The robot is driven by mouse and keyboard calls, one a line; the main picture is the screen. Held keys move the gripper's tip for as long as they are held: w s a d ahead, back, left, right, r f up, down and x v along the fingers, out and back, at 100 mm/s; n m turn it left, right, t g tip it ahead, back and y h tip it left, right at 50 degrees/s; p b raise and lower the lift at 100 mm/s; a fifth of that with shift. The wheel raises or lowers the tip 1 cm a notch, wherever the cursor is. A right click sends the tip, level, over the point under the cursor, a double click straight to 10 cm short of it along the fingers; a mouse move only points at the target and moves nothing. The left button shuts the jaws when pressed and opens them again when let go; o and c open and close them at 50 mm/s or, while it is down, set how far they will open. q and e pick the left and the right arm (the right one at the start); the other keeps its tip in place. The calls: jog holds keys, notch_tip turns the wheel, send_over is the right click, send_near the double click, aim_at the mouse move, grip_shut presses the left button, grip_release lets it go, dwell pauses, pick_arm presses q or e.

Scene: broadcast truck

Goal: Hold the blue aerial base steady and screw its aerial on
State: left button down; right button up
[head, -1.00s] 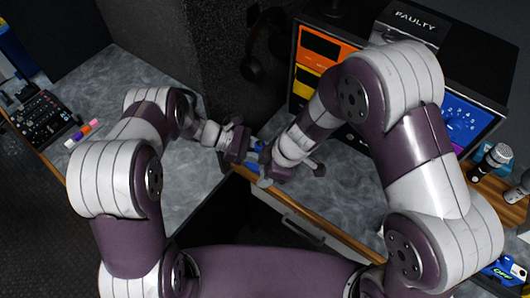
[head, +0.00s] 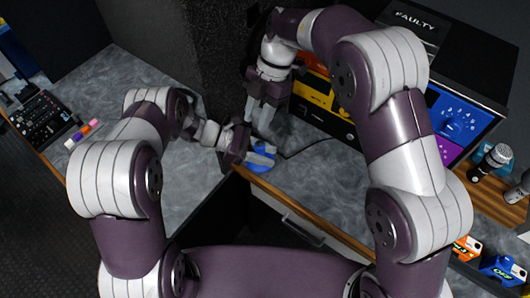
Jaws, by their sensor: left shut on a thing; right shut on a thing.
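The blue aerial base (head: 262,168) sits on the grey worktop near its front edge. My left gripper (head: 259,155) comes in from the left and is shut on the base, covering part of it. My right gripper (head: 261,122) points downward just above and behind the base. Its fingers are shut on a thin thing that I take to be the aerial, which is mostly hidden between them. I cannot tell whether the aerial touches the base.
A rack with coloured panels (head: 461,112) and a box marked FAULTY (head: 409,25) stand at the right. A microphone (head: 494,158) and small orange and blue boxes (head: 503,268) are at the far right. Marker pens (head: 82,133) and a mixer (head: 44,109) lie left. A dark cable crosses the worktop.

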aim_at(260, 142)
jog(key=shift+f, duration=2)
jog(key=shift+w, duration=0.1)
jog(key=shift+f, duration=0.85)
jog(key=shift+f, duration=0.55)
